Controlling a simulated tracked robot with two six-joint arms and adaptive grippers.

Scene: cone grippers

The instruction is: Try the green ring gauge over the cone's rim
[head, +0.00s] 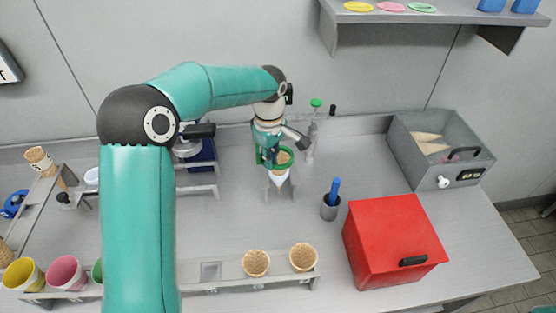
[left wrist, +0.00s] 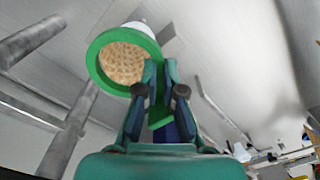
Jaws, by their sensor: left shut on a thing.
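My left gripper (head: 270,143) is shut on the green ring gauge (head: 261,158) at the back middle of the table. The left wrist view shows the fingers (left wrist: 163,85) closed on the tab of the green ring (left wrist: 95,66). The waffle cone (head: 284,157) stands upright in a white sleeve (head: 279,179) in a small stand. In the left wrist view the cone's waffle surface (left wrist: 125,66) fills most of the ring's opening. The ring looks to be around the cone's rim; I cannot tell how closely it sits.
A red box (head: 390,235) and a grey bin (head: 455,125) stand at the right. A cup with a blue tool (head: 330,207) is near the cone stand. A front rack holds waffle cones (head: 256,263).

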